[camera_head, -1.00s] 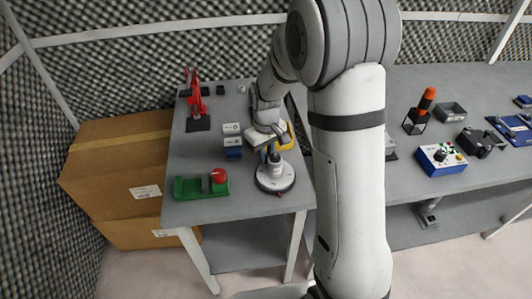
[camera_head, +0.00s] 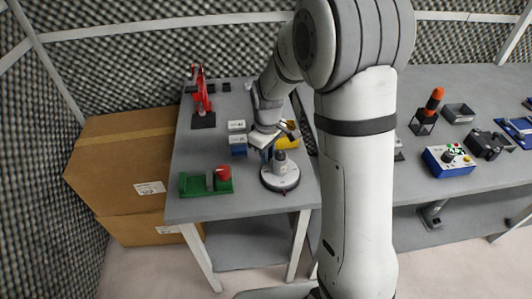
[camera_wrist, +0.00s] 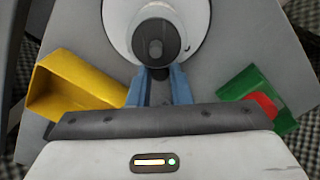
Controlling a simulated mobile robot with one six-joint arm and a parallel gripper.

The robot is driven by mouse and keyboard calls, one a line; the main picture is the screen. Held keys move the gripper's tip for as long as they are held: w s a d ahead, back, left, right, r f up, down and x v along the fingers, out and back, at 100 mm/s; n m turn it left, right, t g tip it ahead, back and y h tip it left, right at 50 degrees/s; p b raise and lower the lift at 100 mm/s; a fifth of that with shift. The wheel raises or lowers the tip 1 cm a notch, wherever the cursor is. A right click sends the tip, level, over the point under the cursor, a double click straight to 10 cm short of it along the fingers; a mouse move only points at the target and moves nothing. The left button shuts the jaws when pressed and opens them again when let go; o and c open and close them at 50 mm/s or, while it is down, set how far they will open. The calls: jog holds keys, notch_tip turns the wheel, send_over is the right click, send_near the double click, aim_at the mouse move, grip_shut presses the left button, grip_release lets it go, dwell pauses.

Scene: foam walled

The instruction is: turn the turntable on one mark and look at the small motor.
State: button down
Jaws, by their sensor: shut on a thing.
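The turntable (camera_head: 270,183) is a pale round disc on a dark-edged base near the front right of the left table, with a small pink pointer at its front rim. The small motor (camera_head: 281,167) stands upright on it, a grey cylinder; from above in the wrist view the motor (camera_wrist: 156,38) is dark with a paler round middle. My gripper (camera_wrist: 159,72) has its blue fingers close together, shut on a part of the turntable beside the motor. The held part is mostly hidden. In the head view my gripper (camera_head: 266,156) is just left of the motor.
A red stand (camera_head: 202,105) is farther back. A blue control box (camera_head: 449,160) is on the right table. Cardboard boxes (camera_head: 115,165) stand left.

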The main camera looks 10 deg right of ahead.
dwell(0.4)
jog(key=c, duration=1.3)
grip_release()
jog(key=shift+c, duration=0.2)
notch_tip(320, 180, up, 8)
jog(key=shift+f, duration=0.1)
jog(key=shift+s+d, duration=0.1)
jog(key=shift+s, duration=0.05)
jog(key=s+d+r+m+t, duration=0.1)
jog(key=s+d+r+m, duration=0.1)
jog(key=s, duration=0.5)
jog(key=s+d+r+m, duration=0.2)
jog(key=s+m, duration=0.2)
jog(key=s, duration=0.2)
jog(key=s+d+r+m+t, duration=0.1)
jog(key=s+d+r+m, duration=0.1)
jog(key=s, duration=0.5)
jog(key=shift+s+d+r+m+t, duration=0.15)
jog(key=shift+s+d+m+t, duration=0.15)
jog(key=shift+m, duration=0.2)
